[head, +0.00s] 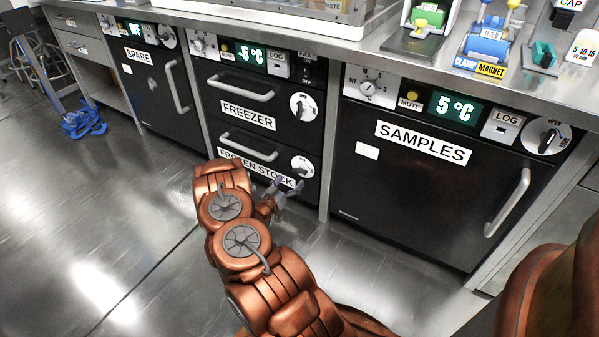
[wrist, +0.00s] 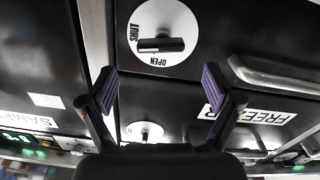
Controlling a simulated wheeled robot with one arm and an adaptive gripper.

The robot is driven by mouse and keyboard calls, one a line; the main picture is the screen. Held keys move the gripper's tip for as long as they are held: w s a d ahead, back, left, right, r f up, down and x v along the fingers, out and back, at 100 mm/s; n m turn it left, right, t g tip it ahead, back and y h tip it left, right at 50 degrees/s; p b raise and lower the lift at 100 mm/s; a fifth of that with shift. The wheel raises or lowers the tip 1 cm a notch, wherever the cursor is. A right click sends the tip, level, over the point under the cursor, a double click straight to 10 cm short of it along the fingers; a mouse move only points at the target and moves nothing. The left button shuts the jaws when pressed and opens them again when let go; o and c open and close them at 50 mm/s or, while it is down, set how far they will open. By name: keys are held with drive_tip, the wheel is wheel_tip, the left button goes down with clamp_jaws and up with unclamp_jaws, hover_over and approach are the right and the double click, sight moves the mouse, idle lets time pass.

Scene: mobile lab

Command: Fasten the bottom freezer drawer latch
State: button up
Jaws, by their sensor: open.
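The bottom freezer drawer (head: 226,146), labelled FROZEN STOCK, looks closed, with a bar handle (head: 248,147). Its latch (head: 302,167) is a white round dial with a black knob at the drawer's right. In the wrist view the latch dial (wrist: 165,20) lies beyond the fingertips, marked SHUT and OPEN. Its knob (wrist: 160,45) lies roughly sideways in that picture; I cannot tell surely which mark it points to. My gripper (head: 285,186) is open and empty, just below the latch in the head view, apart from the dial. The fingers (wrist: 160,85) spread wide in the wrist view.
The upper FREEZER drawer (head: 228,99) has its own dial (head: 304,107) and handle (head: 245,88). The SAMPLES fridge (head: 420,180) stands right, the SPARE unit (head: 158,90) left. The steel counter (head: 330,48) runs above.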

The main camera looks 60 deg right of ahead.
sight(298, 173)
drive_tip(key=d+b, duration=0.1)
drive_tip(key=d, duration=0.4)
drive_tip(key=shift+w+d+f, duration=0.1)
drive_tip(key=shift+d+f, duration=0.05)
drive_tip(key=shift+d+b, duration=0.4)
drive_tip(key=shift+d, duration=0.4)
drive_tip(key=c, duration=1.2)
drive_tip(key=shift+o, duration=0.2)
drive_tip(key=shift+m+p, duration=0.5)
drive_tip(key=shift+m, duration=0.7)
drive_tip(key=o, duration=1.2)
drive_tip(key=shift+c, duration=0.2)
